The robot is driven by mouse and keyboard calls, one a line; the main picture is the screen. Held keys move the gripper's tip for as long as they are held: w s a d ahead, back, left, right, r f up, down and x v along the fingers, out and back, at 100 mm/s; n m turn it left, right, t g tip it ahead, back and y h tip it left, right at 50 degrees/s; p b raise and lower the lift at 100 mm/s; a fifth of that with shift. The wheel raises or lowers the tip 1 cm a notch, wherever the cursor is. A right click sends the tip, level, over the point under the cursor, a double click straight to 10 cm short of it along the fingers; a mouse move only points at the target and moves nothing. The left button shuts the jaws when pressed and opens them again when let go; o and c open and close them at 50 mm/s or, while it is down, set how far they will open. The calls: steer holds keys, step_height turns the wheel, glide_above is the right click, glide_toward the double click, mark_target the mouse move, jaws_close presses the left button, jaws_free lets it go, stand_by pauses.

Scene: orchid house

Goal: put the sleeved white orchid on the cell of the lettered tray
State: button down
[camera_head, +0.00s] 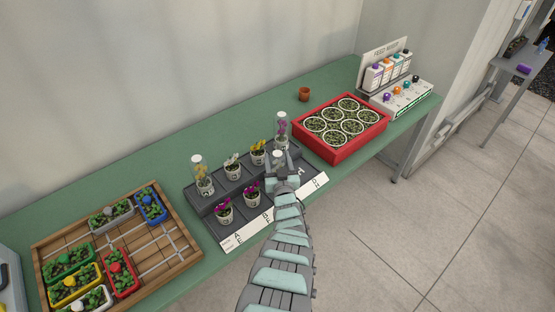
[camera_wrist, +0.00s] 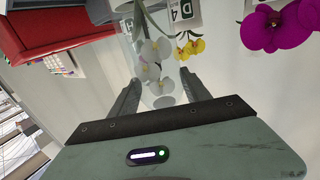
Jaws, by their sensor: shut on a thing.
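The sleeved white orchid (camera_head: 278,158) is in a clear sleeve in my gripper (camera_head: 284,171). In the wrist view its white blooms (camera_wrist: 155,60) show between my two fingers (camera_wrist: 158,88), which are shut on it. The lettered tray (camera_head: 245,236) is a dark two-tier stand with a white letter strip along its front. My gripper is over its right half, in front of the back row. The arm hides part of the strip and the cells there. I cannot tell whether the held pot touches the tray.
The back row holds a sleeved yellow-orange orchid (camera_head: 203,182), a white one (camera_head: 233,164), a yellow one (camera_head: 257,153) and a sleeved magenta one (camera_head: 282,128). Two magenta orchids (camera_head: 224,211) (camera_head: 252,192) stand in front. A red crate (camera_head: 345,147) is right; a wooden tray (camera_head: 170,264) is left.

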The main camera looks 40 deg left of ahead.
steer(key=shift+f, duration=0.25)
steer(key=c, duration=0.5)
jaws_free()
steer(key=shift+r, duration=0.1)
steer(key=shift+d+r, duration=0.1)
steer(key=shift+r, duration=0.1)
steer(key=p+v, duration=0.7)
steer(key=v, duration=0.4)
steer(key=shift+s+d, duration=0.25)
steer(key=shift+s, duration=0.1)
